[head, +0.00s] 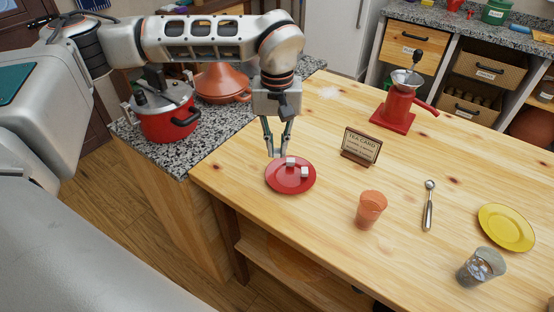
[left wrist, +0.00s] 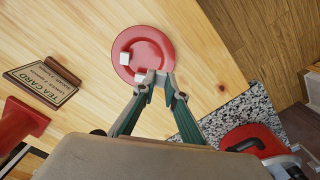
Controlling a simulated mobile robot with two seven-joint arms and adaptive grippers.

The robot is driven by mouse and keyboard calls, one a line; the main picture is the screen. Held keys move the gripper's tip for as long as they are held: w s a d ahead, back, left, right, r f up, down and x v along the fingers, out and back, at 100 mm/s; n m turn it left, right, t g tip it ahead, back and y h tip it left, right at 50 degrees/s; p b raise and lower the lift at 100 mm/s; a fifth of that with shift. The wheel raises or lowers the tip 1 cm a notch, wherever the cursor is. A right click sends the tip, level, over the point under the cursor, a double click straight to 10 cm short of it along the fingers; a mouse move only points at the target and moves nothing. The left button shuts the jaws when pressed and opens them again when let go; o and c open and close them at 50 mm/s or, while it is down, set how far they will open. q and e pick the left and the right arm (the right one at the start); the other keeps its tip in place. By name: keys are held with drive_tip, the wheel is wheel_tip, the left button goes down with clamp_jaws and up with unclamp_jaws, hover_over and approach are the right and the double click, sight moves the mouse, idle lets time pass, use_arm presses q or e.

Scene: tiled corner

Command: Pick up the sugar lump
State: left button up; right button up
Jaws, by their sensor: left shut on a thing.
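A red plate (head: 284,185) lies on the wooden table and also shows in the left wrist view (left wrist: 163,48). Two white sugar lumps, one (head: 290,161) nearer my gripper and another (head: 304,172) farther right, rest on it. The left wrist view shows both, the nearer lump (left wrist: 140,75) and the farther lump (left wrist: 124,58). My left gripper (head: 277,154) points down at the plate's back edge. Its fingertips (left wrist: 157,78) are shut on a small pale thing, apparently another sugar lump, mostly hidden between them. My right gripper is not in view.
A tea card sign (head: 361,147), an orange cup (head: 370,209), a metal scoop (head: 429,205), a yellow plate (head: 506,227), a glass (head: 481,267) and a red grinder (head: 397,108) stand right of the plate. A red pot (head: 166,122) is on the granite counter at left.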

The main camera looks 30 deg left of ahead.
use_arm(q)
wheel_tip(320, 180, up, 13)
drive_tip(key=shift+r, duration=0.15)
drive_tip(key=shift+d, duration=0.1)
idle(0.3)
